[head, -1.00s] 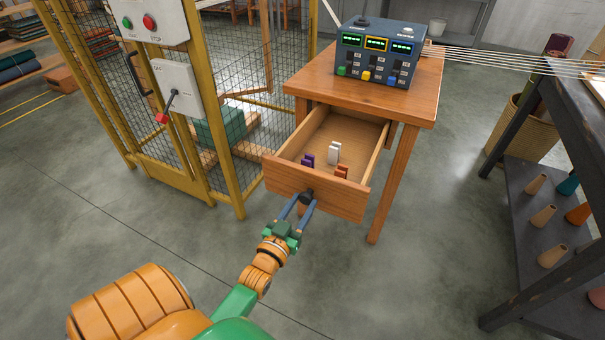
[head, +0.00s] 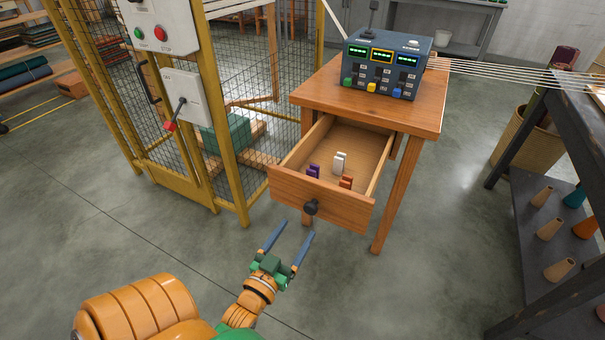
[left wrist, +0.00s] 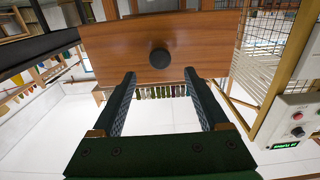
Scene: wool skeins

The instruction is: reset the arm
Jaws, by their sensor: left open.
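My left gripper (head: 290,238) is open and empty in the head view, in front of and a little below the drawer's dark round knob (head: 311,207). A gap shows between the fingertips and the knob. In the left wrist view the two fingers (left wrist: 168,82) stand apart, with the knob (left wrist: 160,58) beyond them on the wooden drawer front (left wrist: 110,50). The drawer (head: 285,190) is pulled out of the small wooden table (head: 420,118). Purple (head: 313,171), white (head: 339,162) and orange (head: 346,182) pieces stand inside it. My right gripper is in neither view.
A blue control box (head: 385,65) with green displays stands on the table. A yellow-framed mesh cage (head: 232,185) with a red-tipped lever (head: 172,124) is at the left. A dark shelf with cones (head: 549,229) stands at the right. The floor between is clear.

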